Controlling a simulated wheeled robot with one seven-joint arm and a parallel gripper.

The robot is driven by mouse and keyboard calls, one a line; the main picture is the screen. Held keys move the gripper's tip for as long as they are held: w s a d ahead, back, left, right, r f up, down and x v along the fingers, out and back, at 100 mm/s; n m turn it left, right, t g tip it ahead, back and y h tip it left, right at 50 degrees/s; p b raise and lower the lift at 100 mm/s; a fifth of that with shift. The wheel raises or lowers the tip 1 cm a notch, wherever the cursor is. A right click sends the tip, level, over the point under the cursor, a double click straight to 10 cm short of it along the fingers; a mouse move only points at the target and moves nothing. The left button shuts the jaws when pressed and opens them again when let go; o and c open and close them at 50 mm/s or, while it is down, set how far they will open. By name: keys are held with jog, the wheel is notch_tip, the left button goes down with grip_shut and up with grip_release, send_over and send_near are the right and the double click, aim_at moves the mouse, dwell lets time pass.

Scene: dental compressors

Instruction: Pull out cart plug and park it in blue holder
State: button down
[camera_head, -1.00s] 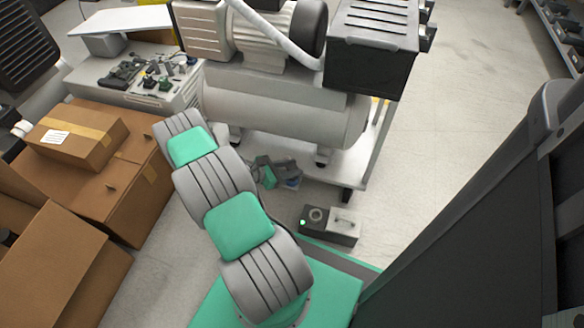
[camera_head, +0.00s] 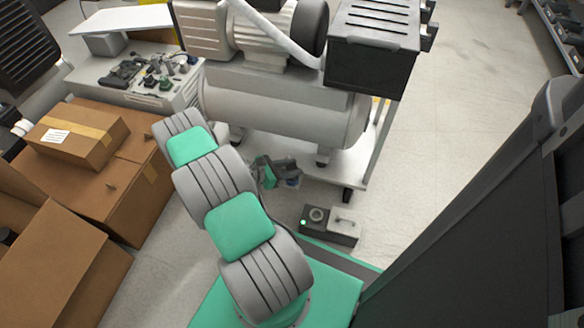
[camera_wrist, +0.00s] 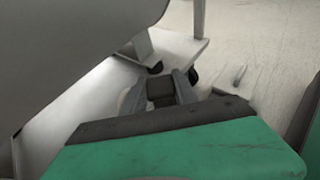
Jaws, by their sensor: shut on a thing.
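My gripper (camera_head: 287,176) is low beside the cart's lower shelf, partly hidden by my arm in the head view. In the wrist view, its two grey fingers (camera_wrist: 162,93) are shut on a dark, blocky plug (camera_wrist: 160,87). A dark box with a round socket (camera_head: 316,214) and a green light stands on the floor; no plug shows in the socket.
The compressor cart (camera_head: 345,160) stands behind the gripper, its white shelf and castors close by. Its grey tank (camera_head: 280,108) overhangs. Cardboard boxes (camera_head: 100,190) fill the left. A tool-covered bench (camera_head: 165,95) is at back left. The floor right of the cart is clear.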

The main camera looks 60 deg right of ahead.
jog(key=shift+f+b, duration=0.55)
jog(key=shift+f, duration=0.1)
jog(key=c, duration=1.3)
grip_release()
jog(key=shift+o, duration=0.2)
jog(key=p+v, duration=0.2)
jog(key=v, duration=0.9)
jog(key=shift+p, duration=0.3)
